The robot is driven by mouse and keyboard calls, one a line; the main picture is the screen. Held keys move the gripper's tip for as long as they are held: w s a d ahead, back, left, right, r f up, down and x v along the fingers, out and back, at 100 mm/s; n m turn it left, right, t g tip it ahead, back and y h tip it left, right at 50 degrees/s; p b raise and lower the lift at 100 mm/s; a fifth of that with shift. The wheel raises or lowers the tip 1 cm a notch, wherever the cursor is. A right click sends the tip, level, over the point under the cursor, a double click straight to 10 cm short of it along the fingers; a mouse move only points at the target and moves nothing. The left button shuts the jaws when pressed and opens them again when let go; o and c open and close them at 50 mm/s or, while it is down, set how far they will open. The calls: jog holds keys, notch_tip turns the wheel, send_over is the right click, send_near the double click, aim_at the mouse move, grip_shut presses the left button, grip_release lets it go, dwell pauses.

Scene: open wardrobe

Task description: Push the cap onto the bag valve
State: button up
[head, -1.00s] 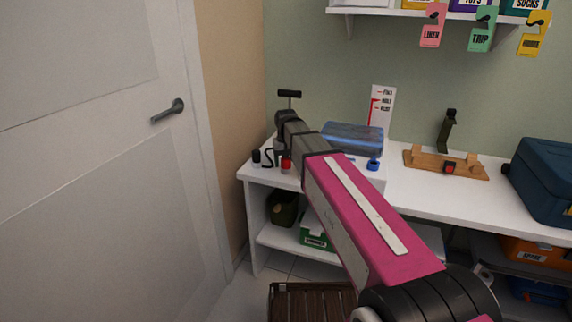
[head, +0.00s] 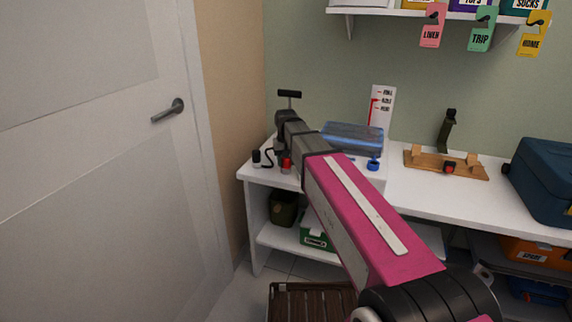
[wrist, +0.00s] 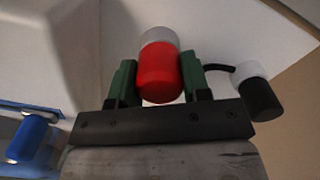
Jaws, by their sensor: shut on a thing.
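My gripper (wrist: 160,84) is shut on a red cylinder (wrist: 158,72) with a pale grey end, held between its two green fingers. In the head view only a little of the red cylinder (head: 286,165) shows, beside my arm over the counter's left end. A small blue cap-like piece (head: 373,163) is on the counter in front of the clear blue bag (head: 350,137). A blue cylindrical piece (wrist: 30,140) also shows at the left of the wrist view, apart from my gripper. I cannot tell whether the blue piece is the cap or the valve.
A black-and-white cylinder (head: 256,158) with a black cord is close to the held piece; it shows in the wrist view too (wrist: 257,92). A level gauge card (head: 382,106), a wooden stand (head: 445,164) and a dark blue case (head: 545,178) are on the counter (head: 400,195).

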jog(key=shift+r, duration=1.2)
dwell(1.1)
jog(key=shift+r, duration=1.9)
jog(key=shift+s, duration=0.1)
dwell(0.5)
